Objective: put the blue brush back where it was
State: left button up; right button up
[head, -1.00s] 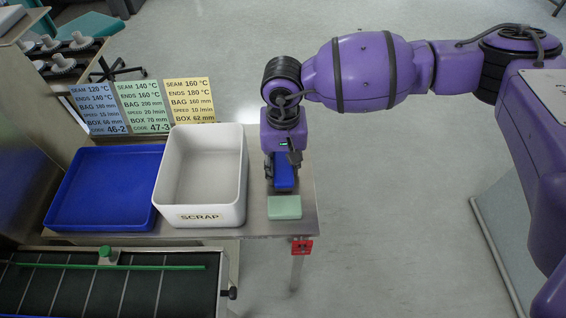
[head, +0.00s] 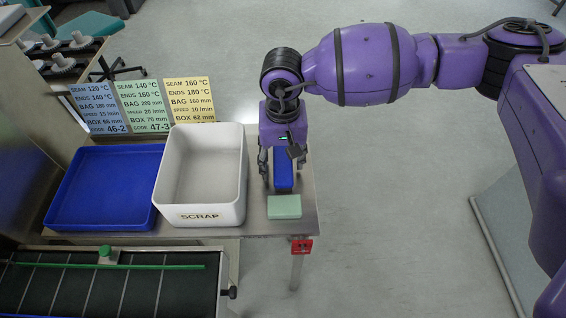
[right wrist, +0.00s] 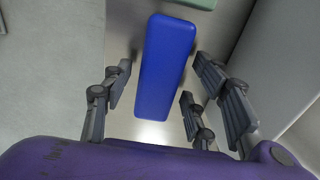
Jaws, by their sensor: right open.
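The blue brush (head: 284,172) lies on the metal table between the white SCRAP bin and the table's right edge, just behind a pale green block. Only its plain blue top shows; its underside is hidden. It also shows in the right wrist view (right wrist: 166,68), lying between the finger pairs. My right gripper (head: 283,174) is over the brush with its fingers spread to either side. In the right wrist view the fingers (right wrist: 160,90) stand apart from the brush, with gaps on both sides. My left gripper is not in view.
The white SCRAP bin (head: 200,212) stands close left of my right gripper. The pale green block (head: 285,207) lies just in front of the brush. A blue tray (head: 100,228) is further left, and a dark conveyor (head: 110,290) runs along the front.

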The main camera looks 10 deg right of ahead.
aim_at(283, 162)
notch_tip(283, 162, up, 11)
jog(key=shift+f, duration=0.2)
dwell(0.3)
